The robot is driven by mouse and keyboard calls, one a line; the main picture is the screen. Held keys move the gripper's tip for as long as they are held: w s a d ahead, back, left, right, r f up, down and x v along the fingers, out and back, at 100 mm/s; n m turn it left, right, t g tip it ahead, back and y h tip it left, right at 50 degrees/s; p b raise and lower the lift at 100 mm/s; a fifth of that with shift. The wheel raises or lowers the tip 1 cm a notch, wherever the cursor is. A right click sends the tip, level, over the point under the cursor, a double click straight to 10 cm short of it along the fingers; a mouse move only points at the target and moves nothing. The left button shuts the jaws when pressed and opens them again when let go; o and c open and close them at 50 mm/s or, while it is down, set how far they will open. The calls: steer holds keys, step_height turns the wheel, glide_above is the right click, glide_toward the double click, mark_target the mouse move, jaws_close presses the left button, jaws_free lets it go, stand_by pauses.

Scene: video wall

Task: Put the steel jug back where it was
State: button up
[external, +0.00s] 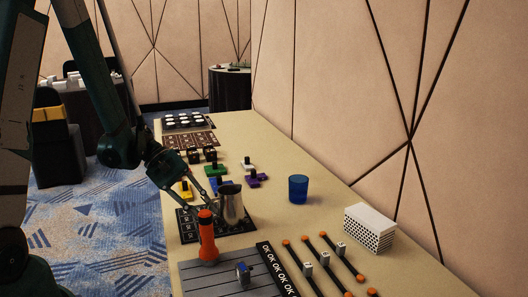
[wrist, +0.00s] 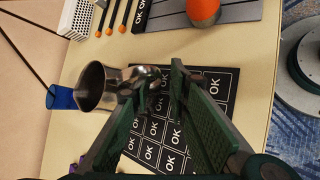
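The steel jug (external: 231,204) stands upright on the table, at the edge of a black mat with OK labels (external: 187,226). In the wrist view the jug (wrist: 92,87) is at the left of the fingers, its open mouth towards the camera and its handle side towards my gripper. My gripper (external: 214,197) is beside the jug, at its left in the external view. In the wrist view the fingers of my gripper (wrist: 160,84) are apart, with the handle close to the tips. The left finger partly hides the handle, so contact cannot be told.
An orange torch (external: 208,240) stands close in front of the jug, near a grey slatted board (external: 215,277). A blue cup (external: 298,189) stands to the right. Coloured blocks (external: 215,170) lie behind. A white perforated box (external: 370,228) is at the right; table around the cup is clear.

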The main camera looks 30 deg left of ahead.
steer(key=shift+r, duration=0.2)
steer(key=p+v, duration=0.3)
steer(key=v, duration=0.9)
steer(key=shift+w, duration=0.1)
stand_by(0.4)
steer(key=s+r+m+t+y, duration=0.3)
steer(key=s+r+m+y, duration=0.1)
steer(key=r, duration=0.5)
steer(key=s+r+m+t+y, duration=0.3)
steer(key=s+r+m+y, duration=0.2)
steer(key=s+r, duration=0.3)
steer(key=shift+r+t+y, duration=0.4)
steer(key=shift+r, duration=0.15)
stand_by(0.6)
